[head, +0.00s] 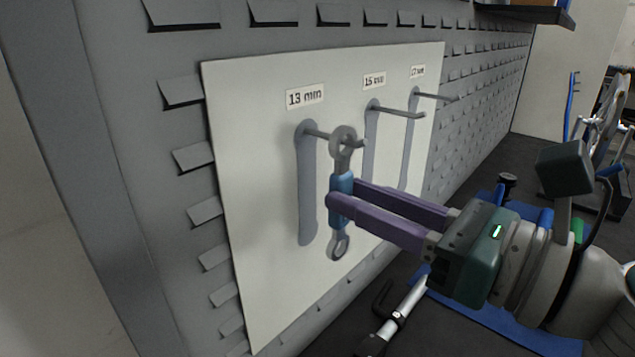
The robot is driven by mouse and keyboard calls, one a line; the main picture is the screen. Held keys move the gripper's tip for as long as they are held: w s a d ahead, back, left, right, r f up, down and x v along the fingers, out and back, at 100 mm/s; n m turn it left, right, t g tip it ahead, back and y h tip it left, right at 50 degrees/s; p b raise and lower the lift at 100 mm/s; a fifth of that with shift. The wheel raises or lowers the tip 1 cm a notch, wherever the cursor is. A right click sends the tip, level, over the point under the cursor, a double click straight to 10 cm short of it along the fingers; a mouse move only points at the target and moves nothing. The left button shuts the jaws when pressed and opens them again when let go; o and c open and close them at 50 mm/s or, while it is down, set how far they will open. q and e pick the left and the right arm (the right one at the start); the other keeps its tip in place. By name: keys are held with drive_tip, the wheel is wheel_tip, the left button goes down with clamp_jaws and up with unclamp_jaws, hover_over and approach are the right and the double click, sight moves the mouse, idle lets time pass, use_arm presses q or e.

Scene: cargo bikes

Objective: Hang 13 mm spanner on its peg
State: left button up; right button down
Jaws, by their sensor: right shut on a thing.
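The 13 mm spanner (341,185) has a blue middle and grey ring ends and hangs upright in front of the white board (260,215). My right gripper (338,198) is shut on its blue middle. The spanner's upper ring is at the 13 mm peg (318,133), under the "13 mm" label (305,96). The peg's tip shows at the ring's right side; I cannot tell for certain whether it passes through the ring. A grey spanner outline (306,200) is behind, to the left. My left gripper is not in view.
The 15 mm peg (397,112) and the 17 mm peg (436,96) stick out bare to the right. Below are a dark bench with a blue mat (500,318) and a metal tool (400,315). A bike wheel (607,100) stands at the far right.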

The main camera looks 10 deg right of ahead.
drive_tip(key=c, duration=0.6)
unclamp_jaws()
